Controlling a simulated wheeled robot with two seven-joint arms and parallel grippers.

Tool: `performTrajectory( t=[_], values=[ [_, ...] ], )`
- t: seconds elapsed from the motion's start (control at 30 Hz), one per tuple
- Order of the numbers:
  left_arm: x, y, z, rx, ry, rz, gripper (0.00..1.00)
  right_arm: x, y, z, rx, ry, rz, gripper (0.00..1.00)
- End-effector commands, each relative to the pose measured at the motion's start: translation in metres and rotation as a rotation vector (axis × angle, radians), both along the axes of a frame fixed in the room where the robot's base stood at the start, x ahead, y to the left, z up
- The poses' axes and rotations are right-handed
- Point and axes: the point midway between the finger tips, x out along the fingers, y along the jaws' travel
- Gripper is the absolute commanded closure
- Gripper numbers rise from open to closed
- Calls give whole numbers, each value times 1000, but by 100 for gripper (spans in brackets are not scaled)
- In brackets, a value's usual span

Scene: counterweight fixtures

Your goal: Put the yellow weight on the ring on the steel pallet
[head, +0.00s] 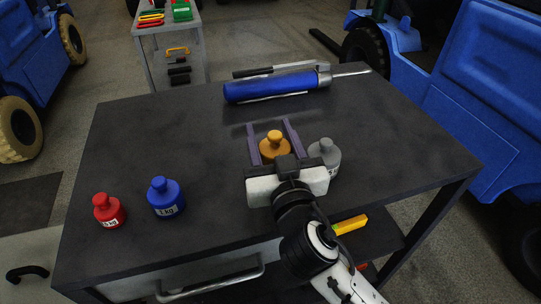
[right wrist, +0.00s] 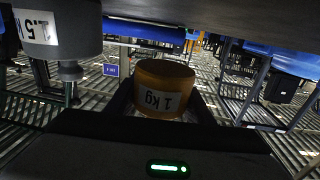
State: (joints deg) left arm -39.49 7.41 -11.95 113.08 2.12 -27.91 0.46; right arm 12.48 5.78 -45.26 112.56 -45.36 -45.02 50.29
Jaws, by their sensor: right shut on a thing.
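The yellow weight (head: 275,147) is orange-yellow with a knob on top. It sits between the two fingers of my right gripper (head: 268,122), which is shut on it over the dark table. In the right wrist view the yellow weight (right wrist: 163,88) appears upside down with a "1 kg" label. I cannot tell whether it touches the tabletop. No steel pallet or ring shows in these views. My left gripper is not in view.
A grey weight (head: 325,155) stands close to the right of my right gripper. A blue weight (head: 166,197) and a red weight (head: 108,211) stand at the table's front left. A blue tool (head: 270,88) lies at the back. The left-middle of the table (head: 150,135) is clear.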

Motion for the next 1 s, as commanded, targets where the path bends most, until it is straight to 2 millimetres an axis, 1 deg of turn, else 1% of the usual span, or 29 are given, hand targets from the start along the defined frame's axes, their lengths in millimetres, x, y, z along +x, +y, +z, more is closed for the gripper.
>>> performTrajectory(
  t=[0.07, 0.23, 0.37, 0.67, 0.87, 0.9, 0.97, 1.0],
  values=[
    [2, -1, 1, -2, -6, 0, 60, 0, 1, -3, 3, -9, 3, 100],
    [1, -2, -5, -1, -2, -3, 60, 0, 1, -29, 0, -6, 3, 100],
    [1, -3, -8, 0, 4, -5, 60, 0, 1, -40, 4, -7, 2, 100],
    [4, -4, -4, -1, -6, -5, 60, 0, 1, -42, 4, -9, 3, 100],
    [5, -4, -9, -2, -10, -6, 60, 0, 1, -47, 5, -9, 3, 100],
    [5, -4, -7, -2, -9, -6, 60, 0, 0, -50, 2, 0, 1, 46],
    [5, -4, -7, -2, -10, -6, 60, 0, 0, -50, 1, 0, 1, 36],
    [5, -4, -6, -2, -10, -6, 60, 0, 0, -50, 1, 0, 1, 34]
  ],
)
